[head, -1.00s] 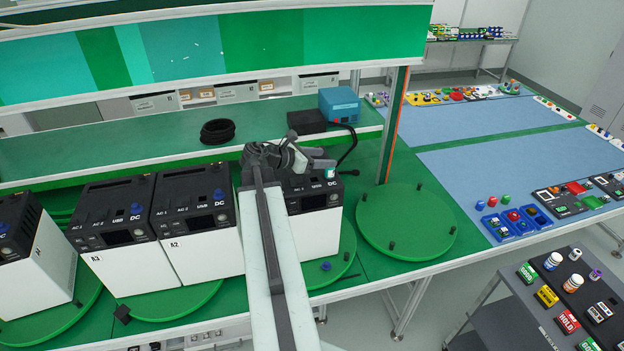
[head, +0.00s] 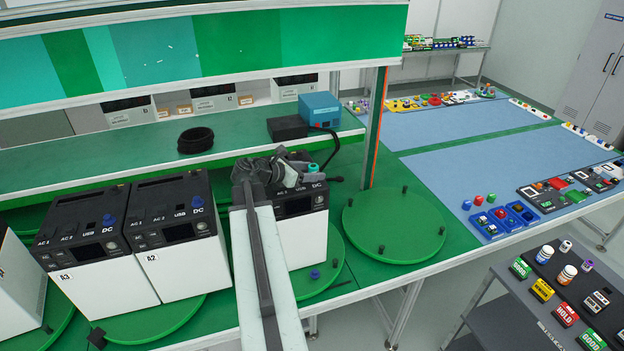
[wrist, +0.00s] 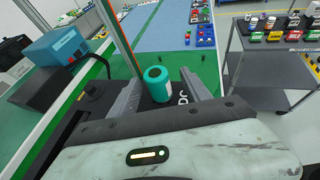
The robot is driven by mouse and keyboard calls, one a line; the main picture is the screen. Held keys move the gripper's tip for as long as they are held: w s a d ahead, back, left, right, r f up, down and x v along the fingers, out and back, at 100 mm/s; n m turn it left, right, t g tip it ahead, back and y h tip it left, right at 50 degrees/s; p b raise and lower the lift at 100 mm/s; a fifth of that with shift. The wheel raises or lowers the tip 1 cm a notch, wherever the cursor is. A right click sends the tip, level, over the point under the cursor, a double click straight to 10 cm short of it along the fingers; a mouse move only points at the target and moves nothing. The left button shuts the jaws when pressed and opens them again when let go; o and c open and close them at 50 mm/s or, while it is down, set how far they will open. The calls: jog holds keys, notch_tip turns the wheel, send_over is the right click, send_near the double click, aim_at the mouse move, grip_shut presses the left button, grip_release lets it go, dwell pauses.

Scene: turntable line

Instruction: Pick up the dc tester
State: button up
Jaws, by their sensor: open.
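A teal cylinder with a dark hole in its top (wrist: 157,86), which looks like the dc tester, stands upright on the black top of a white unit (head: 302,240), beside the DC label. In the wrist view it is between the two grey fingers of my gripper (wrist: 161,77), which are open, with space visible on either side. In the head view only a little of the teal cylinder (head: 313,168) shows beside my gripper (head: 308,164). My arm hides part of that unit.
An empty green turntable (head: 395,222) is at right. A blue box (head: 320,109) and a black box (head: 287,128) sit behind. A shelf post (head: 374,130) rises nearby.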

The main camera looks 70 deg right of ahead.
jog(key=b+x, duration=0.1)
jog(key=x, duration=0.3)
jog(key=shift+d+f, duration=0.15)
jog(key=shift+d, duration=0.1)
grip_shut()
